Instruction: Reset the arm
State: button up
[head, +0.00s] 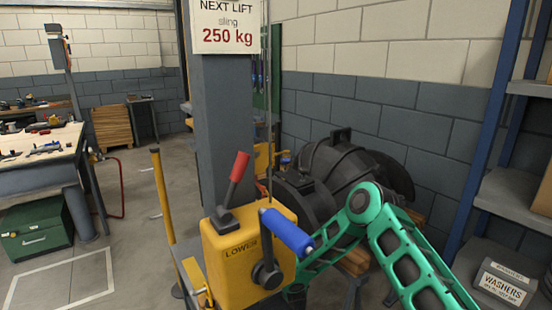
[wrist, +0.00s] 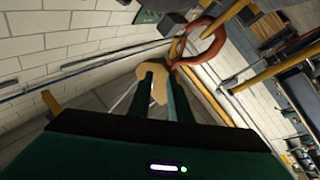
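My green arm (head: 410,255) comes in from the lower right in the head view. It bends at an elbow near the yellow winch box, and its lower part runs down behind that box. The gripper end is hidden in the head view. In the wrist view my gripper (wrist: 160,76) shows two dark fingers standing apart, with a gap between them. A tan patch shows through and around the gap, beyond the fingers; I cannot tell what it is. I see nothing clearly held.
The yellow winch box (head: 245,255) with a red lever and blue-handled crank stands close in front, by a grey column (head: 222,130). Dark casing parts (head: 340,170) lie behind. Shelving (head: 515,190) is at right, a workbench (head: 40,155) at left. A red hook (wrist: 200,48) shows beyond my fingers.

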jog(key=w+d+r+m+g+h, duration=0.1)
jog(key=w+d+r+g+h, duration=0.2)
jog(key=d, duration=0.6)
jog(key=w+d+r+m+g+h, duration=0.1)
jog(key=d+r+m+g+h, duration=0.15)
jog(key=d+r, duration=0.55)
jog(key=s+d+r+m+g+h, duration=0.1)
jog(key=s+d+m+g+h, duration=0.15)
jog(key=s+d, duration=0.6)
jog(key=s+d+r+m+g+h, duration=0.15)
jog(key=s+d+g, duration=0.35)
jog(key=d, duration=0.7)
jog(key=s+d+r+m+g, duration=0.15)
jog(key=s+d, duration=0.25)
jog(key=s, duration=0.7)
jog(key=s+d+r+m+g, duration=0.1)
jog(key=s+d+m+g, duration=0.15)
jog(key=s, duration=0.85)
jog(key=s+a+m+g+y, duration=0.1)
jog(key=s+a+g+y, duration=0.1)
jog(key=s, duration=1.1)
jog(key=s+a+m+g+y, duration=0.2)
jog(key=s+g+y, duration=0.1)
jog(key=s, duration=1)
jog(key=shift+a+f, duration=0.15)
jog(key=shift+f, duration=0.2)
